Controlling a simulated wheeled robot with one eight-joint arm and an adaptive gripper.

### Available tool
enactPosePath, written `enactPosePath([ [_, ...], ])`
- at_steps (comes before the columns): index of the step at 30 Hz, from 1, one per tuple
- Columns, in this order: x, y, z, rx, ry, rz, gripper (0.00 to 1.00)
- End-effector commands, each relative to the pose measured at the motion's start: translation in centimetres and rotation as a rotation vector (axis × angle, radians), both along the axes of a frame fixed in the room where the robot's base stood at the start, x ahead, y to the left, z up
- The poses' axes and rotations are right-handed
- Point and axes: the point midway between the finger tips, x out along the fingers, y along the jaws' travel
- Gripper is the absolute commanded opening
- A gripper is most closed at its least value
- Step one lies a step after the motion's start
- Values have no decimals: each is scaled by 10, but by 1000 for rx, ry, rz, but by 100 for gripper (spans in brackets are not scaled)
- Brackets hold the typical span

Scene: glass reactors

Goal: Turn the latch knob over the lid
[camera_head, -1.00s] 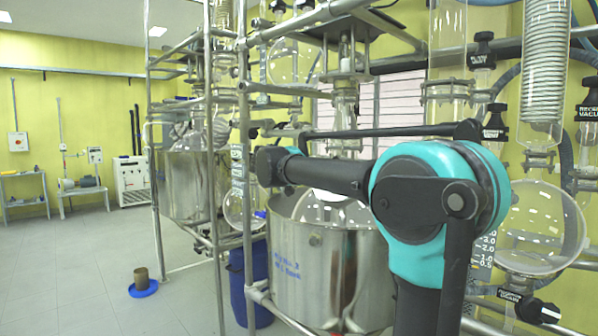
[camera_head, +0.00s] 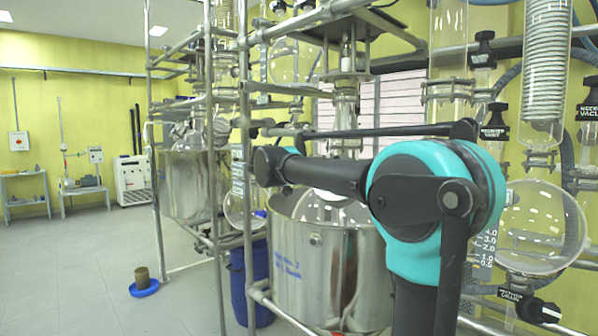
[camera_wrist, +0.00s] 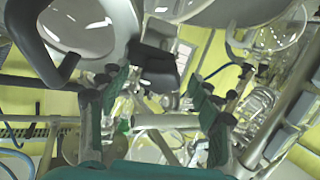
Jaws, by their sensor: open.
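In the wrist view my gripper (camera_wrist: 158,100) is open, with its two dark green fingers apart and nothing between the tips that I can see as held. A black blocky part (camera_wrist: 157,65), which looks like the latch knob, is just beyond the fingertips, near the gap between them; I cannot tell whether they touch. A pale, rounded lid-like surface (camera_wrist: 85,22) with a curved black handle (camera_wrist: 62,72) fills the upper left. In the head view the gripper, knob and lid are not visible; my dark and teal arm covers part of the scene.
A large steel vessel (camera_head: 315,262) stands in a metal pipe frame (camera_head: 247,200), with a second vessel (camera_head: 187,185) farther left. Glassware, including a round flask (camera_head: 540,228), crowds the right. A blue drum (camera_head: 262,275) is under the frame. The floor at left is mostly clear.

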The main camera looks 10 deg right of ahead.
Motion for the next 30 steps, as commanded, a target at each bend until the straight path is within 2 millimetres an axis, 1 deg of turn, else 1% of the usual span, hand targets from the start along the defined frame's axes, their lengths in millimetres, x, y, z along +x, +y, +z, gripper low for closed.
enactPosePath([
  [5, -1, 1, 1, -1, 0, 1, 63],
  [8, -8, 5, 2, -1, 0, 1, 63],
  [11, -20, 13, 6, 0, 0, 4, 63],
  [21, -77, 46, 20, -1, 0, 3, 63],
  [25, -91, 54, 24, -2, 0, 2, 63],
  [30, -100, 59, 27, -1, 0, 0, 63],
])
